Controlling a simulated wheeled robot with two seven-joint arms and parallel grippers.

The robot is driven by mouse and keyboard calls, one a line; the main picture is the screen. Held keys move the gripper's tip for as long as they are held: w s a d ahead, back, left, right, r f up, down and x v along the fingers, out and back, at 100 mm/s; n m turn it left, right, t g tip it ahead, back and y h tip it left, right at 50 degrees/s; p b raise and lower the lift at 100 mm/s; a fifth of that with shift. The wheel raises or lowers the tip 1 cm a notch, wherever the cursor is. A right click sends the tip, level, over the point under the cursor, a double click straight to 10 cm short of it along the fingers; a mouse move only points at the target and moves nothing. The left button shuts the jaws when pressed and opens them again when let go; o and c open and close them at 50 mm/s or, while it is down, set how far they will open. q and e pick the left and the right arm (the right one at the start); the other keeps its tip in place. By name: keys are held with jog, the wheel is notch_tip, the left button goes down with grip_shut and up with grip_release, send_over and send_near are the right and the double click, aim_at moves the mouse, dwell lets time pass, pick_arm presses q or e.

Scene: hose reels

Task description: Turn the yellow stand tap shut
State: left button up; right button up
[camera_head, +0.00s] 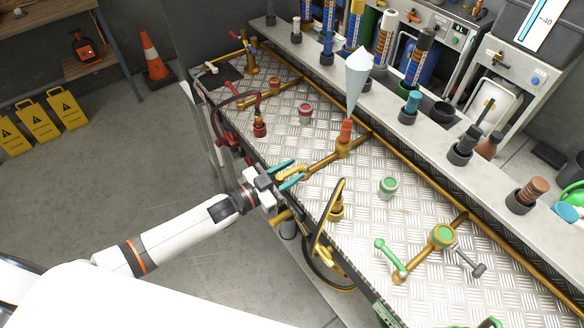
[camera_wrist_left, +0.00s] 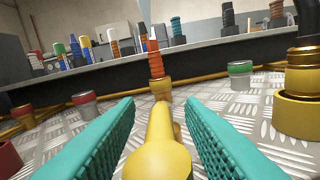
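The yellow stand tap's yellow lever (camera_head: 291,173) sticks out toward my left arm, on the near side of a brass stand (camera_head: 343,147) with an orange ribbed top. In the wrist view the yellow lever (camera_wrist_left: 158,155) points away from me toward the orange ribbed piece (camera_wrist_left: 155,60). My left gripper (camera_head: 290,175) is open, its teal fingers on either side of the lever. It also shows in the wrist view (camera_wrist_left: 160,140), with gaps between fingers and lever. My right gripper is out of view.
A clear funnel-shaped piece (camera_head: 357,80) stands above the orange top. A yellow hose loop (camera_head: 325,235) hangs at the bench's near edge. A red hose (camera_head: 235,97) lies to the left. A green-handled tap (camera_head: 390,257) is to the right. Brass pipe runs along the back.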

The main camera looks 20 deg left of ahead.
pick_arm(q)
jog(key=shift+w+d, duration=0.25)
jog(key=shift+w, duration=0.1)
jog(key=shift+c, duration=0.3)
grip_shut()
